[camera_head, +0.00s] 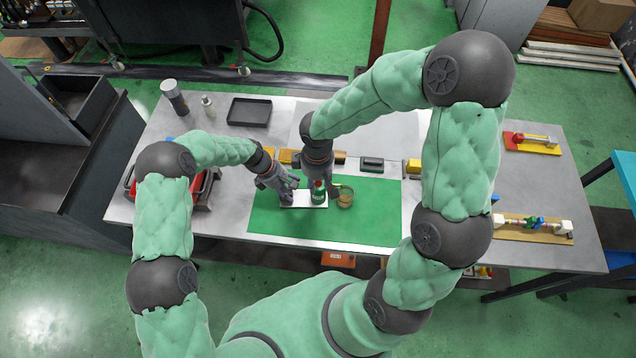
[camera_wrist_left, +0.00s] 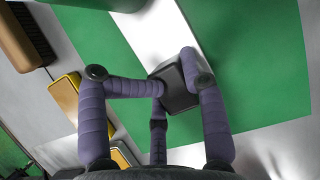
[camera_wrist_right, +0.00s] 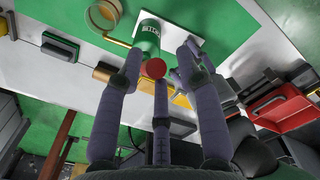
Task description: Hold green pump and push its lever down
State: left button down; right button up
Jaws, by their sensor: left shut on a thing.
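The green pump (camera_head: 319,197) stands upright on a white base plate (camera_head: 292,203) over the green mat, with a red top. In the right wrist view the green pump body (camera_wrist_right: 147,36), its red round top (camera_wrist_right: 153,68) and the white plate (camera_wrist_right: 187,24) show. My left gripper (camera_head: 287,188) is shut on a dark block (camera_wrist_left: 178,90) at the plate's left end. My right gripper (camera_head: 323,190) points down above the pump. In its wrist view the fingers (camera_wrist_right: 158,72) are spread, with the red top between or just beyond the tips; contact is unclear. No separate lever can be made out.
A small clear cup (camera_head: 345,199) with amber contents stands right of the pump, by its brass spout (camera_wrist_right: 116,41). A red tray (camera_wrist_right: 283,107) lies left of the mat. A black tray (camera_head: 249,111) is at the back. The mat's right part (camera_head: 378,215) is free.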

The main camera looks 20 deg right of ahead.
jog(key=shift+f, duration=0.7)
